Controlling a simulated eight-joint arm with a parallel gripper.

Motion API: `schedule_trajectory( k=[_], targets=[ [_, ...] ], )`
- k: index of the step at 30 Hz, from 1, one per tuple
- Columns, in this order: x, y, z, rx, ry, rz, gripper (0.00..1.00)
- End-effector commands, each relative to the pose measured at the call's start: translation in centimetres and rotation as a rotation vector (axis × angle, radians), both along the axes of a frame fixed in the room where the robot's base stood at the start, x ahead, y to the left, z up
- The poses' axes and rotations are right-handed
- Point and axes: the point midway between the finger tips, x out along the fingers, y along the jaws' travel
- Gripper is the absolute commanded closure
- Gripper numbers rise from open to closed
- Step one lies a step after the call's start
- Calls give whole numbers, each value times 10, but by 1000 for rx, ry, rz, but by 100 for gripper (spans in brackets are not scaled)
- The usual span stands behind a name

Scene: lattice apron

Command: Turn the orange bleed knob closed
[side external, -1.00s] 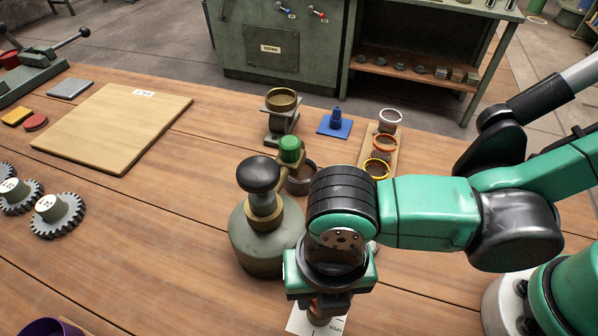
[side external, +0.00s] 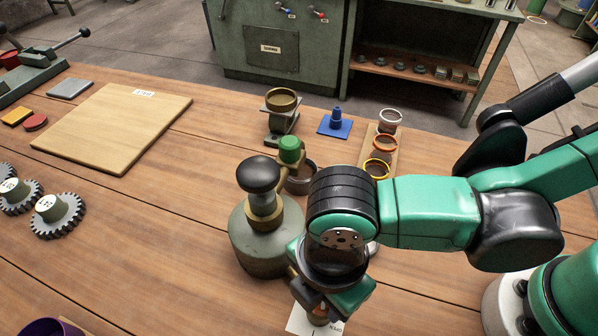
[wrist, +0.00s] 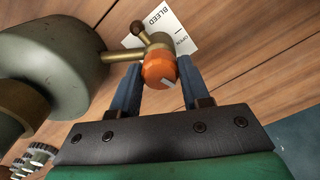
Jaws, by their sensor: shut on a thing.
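The orange bleed knob (wrist: 159,69) sits between the two fingers of my gripper (wrist: 160,76) in the wrist view. The fingers are shut on its sides. A pale mark shows on the knob's face, towards the lower right. The knob is on a brass pipe (wrist: 122,56) coming out of a grey-green vessel (wrist: 50,55). A white card (wrist: 178,28) beside it reads BLEED and OPEN. In the side external view my gripper (side external: 319,306) points down beside the vessel (side external: 262,240) and hides most of the knob. The card (side external: 303,321) partly shows below.
The vessel has a black ball-topped handle (side external: 258,174) close to my wrist. A green-capped part (side external: 290,150), a brass cup on a stand (side external: 281,101) and a board of coloured rings (side external: 370,150) stand behind. Gears (side external: 57,213) lie at left. The front table is mostly clear.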

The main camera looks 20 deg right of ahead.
Motion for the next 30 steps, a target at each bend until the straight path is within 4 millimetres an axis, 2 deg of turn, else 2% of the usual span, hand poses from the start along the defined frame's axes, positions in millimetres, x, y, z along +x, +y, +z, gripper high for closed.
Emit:
schedule_trajectory(
  k=[12,30],
  targets=[
    [0,0,0,0,-1,-239,100],
    [0,0,0,0,0,-294,100]
  ],
)
